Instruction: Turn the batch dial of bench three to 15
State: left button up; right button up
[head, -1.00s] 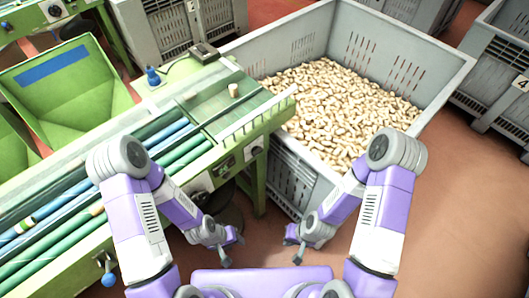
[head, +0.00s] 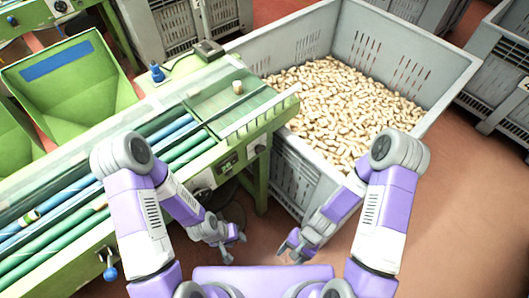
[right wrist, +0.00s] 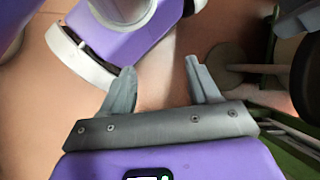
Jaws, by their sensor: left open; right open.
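A green sorting bench (head: 268,112) with rollers stands at the left in the head view. On its front side, near the right end, are a small dark display (head: 228,165) and a dark round dial (head: 257,149) on a pale plate. The dial's setting is too small to read, and I see no bench number on it. My left gripper (head: 235,250) is open and empty, low in front of the bench. My right gripper (head: 291,252) is open and empty to its right, below and apart from the dial. The right wrist view shows its two spread fingers (right wrist: 160,82) with nothing between them.
A large grey crate (head: 425,42) full of corks (head: 330,105) stands just right of the bench. A blue-knobbed lever (head: 110,272) sticks out of the bench front. A cork (head: 238,87) stands on the bench top. The reddish floor (head: 450,215) at right is clear.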

aim_at(262, 150)
jog(key=shift+o, duration=0.6)
jog(key=a+r+m+y, duration=0.1)
jog(key=a+m, duration=0.1)
jog(key=s+a+r+m+g+y, duration=0.1)
jog(key=a+r+m+y, duration=0.1)
jog(key=w+a+r+m+t+y, duration=0.3)
jog(key=w+a+r+m+y, duration=0.2)
jog(key=w+a+m+y, duration=0.15)
jog(key=w+d+r+m+t+h, duration=0.1)
jog(key=w+d+r+m+t, duration=0.1)
jog(key=w+m+t, duration=0.4)
jog(key=w+d+r+m+t+h, duration=0.1)
jog(key=w+d+r+t, duration=0.2)
jog(key=w, duration=0.5)
jog(key=w+d+r+m+t+h, duration=0.1)
jog(key=w+d+r+m+t, duration=0.1)
jog(key=w+m+t, duration=0.3)
jog(key=shift+n+t, duration=0.45)
jog(key=shift+t, duration=0.15)
jog(key=x, duration=0.2)
jog(key=b+x, duration=0.1)
jog(key=x, duration=0.2)
jog(key=b+x, duration=0.1)
jog(key=x, duration=0.2)
jog(key=shift+w+d+f, duration=0.1)
jog(key=shift+w+d, duration=0.2)
jog(key=shift+w, duration=0.1)
jog(key=shift+c, duration=0.4)
jog(key=c, duration=1)
